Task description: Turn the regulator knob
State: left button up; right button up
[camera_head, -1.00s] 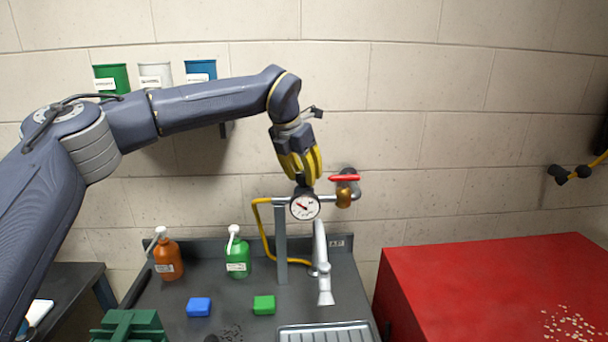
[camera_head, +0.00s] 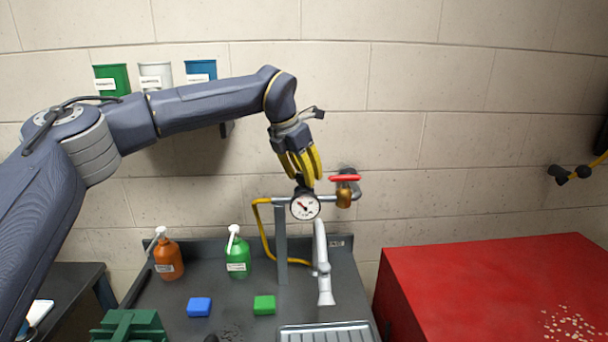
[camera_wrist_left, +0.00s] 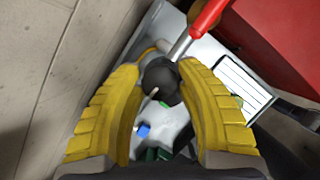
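The regulator knob (camera_wrist_left: 161,80) is a round black knob with a pale mark, seen from above in the left wrist view. In the head view it sits on top of the white-faced gauge (camera_head: 305,207), mostly hidden by my fingers. My left gripper (camera_head: 304,181) points down over it with yellow fingers. In the left wrist view the fingers (camera_wrist_left: 160,105) stand apart on either side of the knob, with gaps showing. I cannot tell whether the tips touch it. My right gripper is at the far right edge of the head view, mostly out of frame.
A red valve handle (camera_head: 345,178) is close right of the gauge on the pipe. Below are a faucet (camera_head: 322,262), a green bottle (camera_head: 237,256), an orange bottle (camera_head: 168,260), a blue sponge (camera_head: 199,307) and a green sponge (camera_head: 264,305). A red cabinet (camera_head: 480,280) stands right.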

pick_arm(q)
jog(key=o, duration=0.4)
jog(key=shift+o, duration=0.2)
jog(key=v, duration=1.2)
